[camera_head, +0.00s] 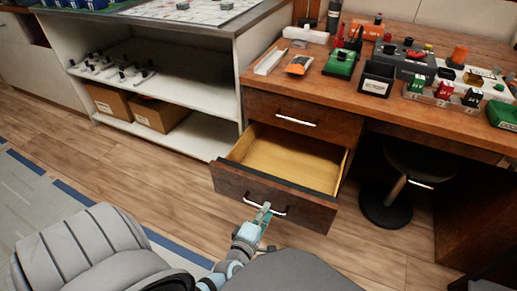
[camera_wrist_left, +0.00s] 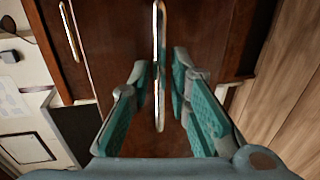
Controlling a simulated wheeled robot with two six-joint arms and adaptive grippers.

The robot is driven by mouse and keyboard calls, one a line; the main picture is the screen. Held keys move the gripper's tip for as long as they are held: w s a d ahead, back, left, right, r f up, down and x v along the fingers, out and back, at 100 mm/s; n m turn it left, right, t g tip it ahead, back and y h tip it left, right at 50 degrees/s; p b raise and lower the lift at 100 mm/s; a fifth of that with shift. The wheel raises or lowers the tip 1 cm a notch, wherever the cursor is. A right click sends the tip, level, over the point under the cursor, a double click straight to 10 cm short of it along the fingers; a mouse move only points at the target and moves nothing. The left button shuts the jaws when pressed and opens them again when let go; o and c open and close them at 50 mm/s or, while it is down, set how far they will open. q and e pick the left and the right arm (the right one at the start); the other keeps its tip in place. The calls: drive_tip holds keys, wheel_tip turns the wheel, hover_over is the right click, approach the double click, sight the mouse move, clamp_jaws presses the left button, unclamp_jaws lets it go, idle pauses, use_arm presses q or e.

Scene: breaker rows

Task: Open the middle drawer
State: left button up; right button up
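The wooden desk has a shut top drawer (camera_head: 303,117) with a silver bar handle. The drawer below it (camera_head: 262,192) is pulled well out, and its pale, empty inside shows. Whether another drawer sits under it is hidden. My left gripper (camera_head: 262,213) is at this open drawer's front, by its bar handle (camera_head: 276,211). In the left wrist view, the teal-padded fingers (camera_wrist_left: 160,78) are open on either side of the handle (camera_wrist_left: 159,35), with gaps to it. My right gripper is not in view.
Breaker parts and small bins (camera_head: 376,79) crowd the desk top. A stool (camera_head: 386,205) stands under the desk on the right. A white shelf unit (camera_head: 185,85) with cardboard boxes stands left of the drawers.

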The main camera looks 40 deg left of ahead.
use_arm(q)
drive_tip(key=v, duration=1)
drive_tip(key=shift+s+r, duration=0.1)
